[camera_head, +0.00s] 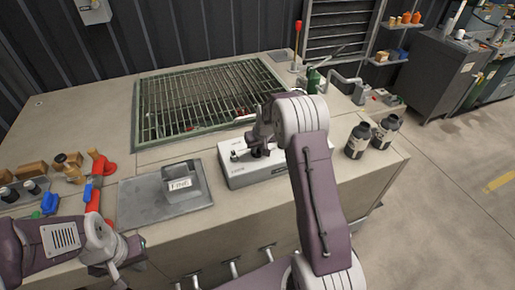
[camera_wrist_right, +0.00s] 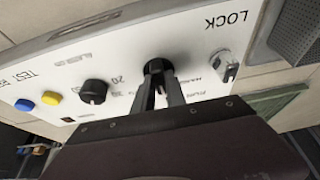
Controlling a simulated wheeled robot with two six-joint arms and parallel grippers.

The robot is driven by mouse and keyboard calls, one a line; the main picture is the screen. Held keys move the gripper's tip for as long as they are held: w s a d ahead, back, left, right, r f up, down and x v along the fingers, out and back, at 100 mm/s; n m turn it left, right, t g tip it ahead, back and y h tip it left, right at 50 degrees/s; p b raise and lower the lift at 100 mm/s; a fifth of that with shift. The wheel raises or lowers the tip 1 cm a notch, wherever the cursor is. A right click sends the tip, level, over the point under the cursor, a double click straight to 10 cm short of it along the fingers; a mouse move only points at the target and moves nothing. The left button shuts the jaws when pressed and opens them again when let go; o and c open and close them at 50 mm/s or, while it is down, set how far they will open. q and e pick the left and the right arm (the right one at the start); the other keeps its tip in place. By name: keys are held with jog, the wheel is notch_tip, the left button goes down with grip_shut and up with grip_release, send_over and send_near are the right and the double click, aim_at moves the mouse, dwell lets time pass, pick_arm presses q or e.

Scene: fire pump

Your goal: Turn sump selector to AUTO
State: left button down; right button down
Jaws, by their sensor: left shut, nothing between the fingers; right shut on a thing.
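A white control box (camera_head: 236,176) stands on the bench in the head view. Its panel (camera_wrist_right: 205,48) fills much of the right wrist view, turned upside down. My right gripper (camera_head: 258,146) is over the box, its fingers (camera_wrist_right: 158,92) closed on a black knob (camera_wrist_right: 157,67). Lettering beside this knob is small and partly hidden, so its pointed setting cannot be read. A second black knob (camera_wrist_right: 93,91) sits apart on the same panel. My left gripper (camera_head: 124,268) is shut and empty at the lower left, near the bench's front edge.
The panel also has a yellow button (camera_wrist_right: 52,98), a blue button (camera_wrist_right: 24,105) and a key switch (camera_wrist_right: 226,68) near LOCK. A green-framed grate (camera_head: 200,100) lies behind the box. Dark bottles (camera_head: 358,140) stand right; a metal plate (camera_head: 150,205) lies left.

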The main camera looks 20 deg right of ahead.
jog(key=shift+m+p, duration=0.35)
jog(key=shift+m, duration=0.15)
jog(key=shift+a+m+h, duration=0.1)
jog(key=shift+m+h, duration=0.3)
jog(key=shift+m, duration=0.4)
jog(key=m+b, duration=0.1)
jog(key=m+h+b, duration=0.1)
jog(key=m+b, duration=0.1)
jog(key=shift+w+a+f+m+g+b, duration=0.1)
jog(key=shift+f+m+g+b, duration=0.2)
jog(key=shift+g+b, duration=0.1)
jog(key=shift+r+m+h, duration=0.1)
jog(key=shift+m+h, duration=0.2)
jog(key=shift+m, duration=0.1)
jog(key=shift+r+m+g+h+b, duration=0.15)
jog(key=shift+m+g+h+b, duration=0.4)
jog(key=shift+m, duration=0.65)
jog(key=shift+m+g, duration=0.35)
jog(key=shift+m, duration=0.75)
